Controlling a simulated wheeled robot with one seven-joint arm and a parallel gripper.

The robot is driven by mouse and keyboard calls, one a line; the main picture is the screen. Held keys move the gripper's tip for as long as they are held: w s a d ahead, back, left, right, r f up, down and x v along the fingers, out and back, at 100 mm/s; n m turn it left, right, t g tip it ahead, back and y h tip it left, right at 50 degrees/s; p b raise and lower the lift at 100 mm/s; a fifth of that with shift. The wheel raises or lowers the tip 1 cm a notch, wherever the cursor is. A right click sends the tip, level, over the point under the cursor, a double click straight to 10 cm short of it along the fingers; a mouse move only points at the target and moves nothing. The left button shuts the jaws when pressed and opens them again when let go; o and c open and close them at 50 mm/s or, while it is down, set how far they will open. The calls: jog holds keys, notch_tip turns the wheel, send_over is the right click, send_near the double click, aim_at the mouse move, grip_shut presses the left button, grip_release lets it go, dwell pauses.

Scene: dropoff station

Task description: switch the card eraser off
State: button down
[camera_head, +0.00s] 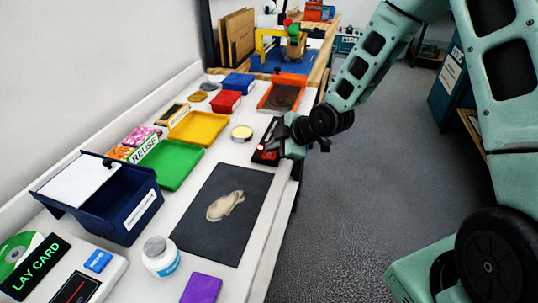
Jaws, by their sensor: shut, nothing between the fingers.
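A white device (112,268) with a lit green "LAY CARD" sign (41,268), a blue block or button (97,261) and a dark red-edged panel (76,289) is at the lower left, cut off by the picture's edge. A black device (266,155) with red and white parts lies near the table's right edge. No label names either one as the card eraser. My gripper (288,146) is shut and empty at the right side of the black device, partly covering it. Whether they touch cannot be told. My gripper is far from the "LAY CARD" device.
On the table (190,277) are a dark mat (230,244) with a beige lump, a white jar (160,258), a purple block (202,289), a blue bin (120,222), and green (176,166) and yellow (199,128) trays. An orange tray (282,93) stands behind the black device.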

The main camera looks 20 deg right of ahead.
aim_at(273, 155)
jog(key=shift+f, duration=0.15)
jog(key=shift+f+b, duration=0.35)
jog(key=shift+b, duration=0.15)
jog(key=shift+r+p, duration=0.35)
jog(key=shift+r, duration=0.15)
jog(key=shift+r+p, duration=2.35)
jog(key=shift+r, duration=0.7)
